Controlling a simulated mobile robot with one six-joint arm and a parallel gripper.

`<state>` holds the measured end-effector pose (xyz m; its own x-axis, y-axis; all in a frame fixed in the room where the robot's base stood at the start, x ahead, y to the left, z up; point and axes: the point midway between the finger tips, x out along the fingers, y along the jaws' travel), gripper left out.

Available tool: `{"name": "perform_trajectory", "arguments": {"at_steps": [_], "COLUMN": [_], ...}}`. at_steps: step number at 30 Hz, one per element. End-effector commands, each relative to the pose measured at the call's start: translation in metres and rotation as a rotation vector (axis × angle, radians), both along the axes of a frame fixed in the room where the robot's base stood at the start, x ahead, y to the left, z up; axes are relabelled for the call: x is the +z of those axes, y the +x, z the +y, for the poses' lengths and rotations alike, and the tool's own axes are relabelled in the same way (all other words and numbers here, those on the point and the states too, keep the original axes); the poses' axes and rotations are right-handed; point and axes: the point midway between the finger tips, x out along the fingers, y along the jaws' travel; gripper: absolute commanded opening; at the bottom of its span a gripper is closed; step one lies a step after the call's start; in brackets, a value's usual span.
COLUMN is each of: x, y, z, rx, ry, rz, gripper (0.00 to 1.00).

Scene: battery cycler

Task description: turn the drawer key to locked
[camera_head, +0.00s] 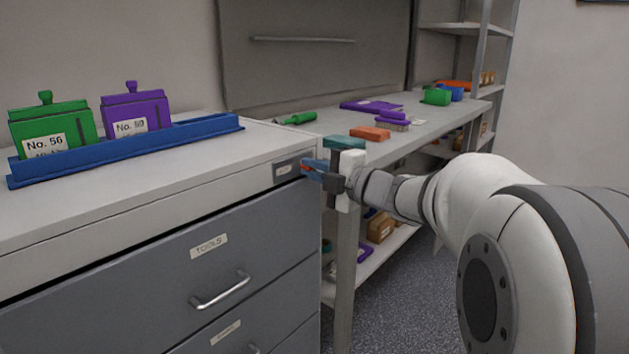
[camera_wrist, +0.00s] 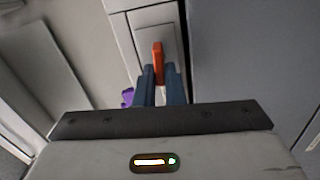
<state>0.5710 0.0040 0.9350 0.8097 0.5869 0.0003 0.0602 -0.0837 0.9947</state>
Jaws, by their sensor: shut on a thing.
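The drawer key (camera_wrist: 158,60) is orange-red and sits at the lock plate on the upper right of the drawer cabinet. My gripper (camera_head: 313,170) is shut on the key at the cabinet's right front corner. In the wrist view its blue fingers (camera_wrist: 160,85) close around the key's lower part, and the upper part shows between and above them. In the head view only a small red bit of the key shows at the fingertips. The lock plate (camera_head: 287,169) carries a small label. The lock's own markings are too small to read. The tools drawer (camera_head: 150,270) below looks closed.
A blue rack (camera_head: 200,130) with a green block (camera_head: 50,128) and a purple block (camera_head: 135,110) stands on the cabinet top. A bench (camera_head: 400,140) behind holds several coloured items. A shelf unit stands at the back right. Grey floor is clear below my arm.

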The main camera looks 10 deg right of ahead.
Motion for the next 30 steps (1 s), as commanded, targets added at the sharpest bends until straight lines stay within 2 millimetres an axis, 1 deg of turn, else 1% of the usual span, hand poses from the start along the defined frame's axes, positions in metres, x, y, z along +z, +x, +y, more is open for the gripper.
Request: {"name": "perform_trajectory", "arguments": {"at_steps": [10, 24, 25, 30], "x": [-0.0009, 0.0, 0.0, -0.0005], "y": [0.0003, 0.0003, 0.0003, 0.0002], "z": [0.0, -0.0001, -0.0001, 0.0], "rx": [0.0, -0.001, -0.001, 0.0], "ry": [-0.088, -0.097, -0.097, -0.097], "rz": [-0.066, -0.073, -0.073, -0.071], "gripper": [0.0, 0.0, 0.11, 0.25]}}
